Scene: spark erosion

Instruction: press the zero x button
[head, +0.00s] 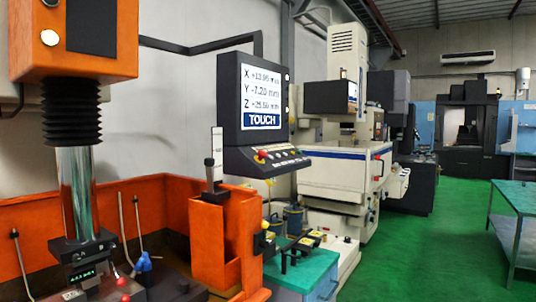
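The control console (232,100) hangs on an arm right of the orange machine in the head view. Its screen (262,97) shows X, Y and Z readings in mm, with X about +13.95, and a blue bar reading TOUCH. A few small pale round buttons (287,77) run down the frame at the screen's right edge, one beside the X row. Their labels are too small to read, so I cannot tell which is zero x. A sloped key panel (278,156) below carries a red knob and several small keys. My gripper does not show.
The orange machine (75,50) with its black bellows and steel column stands at the left. An orange tank wall (160,205) lies below the console. A green-topped bench (310,268) stands lower right of it. The green floor (430,235) is open at the right.

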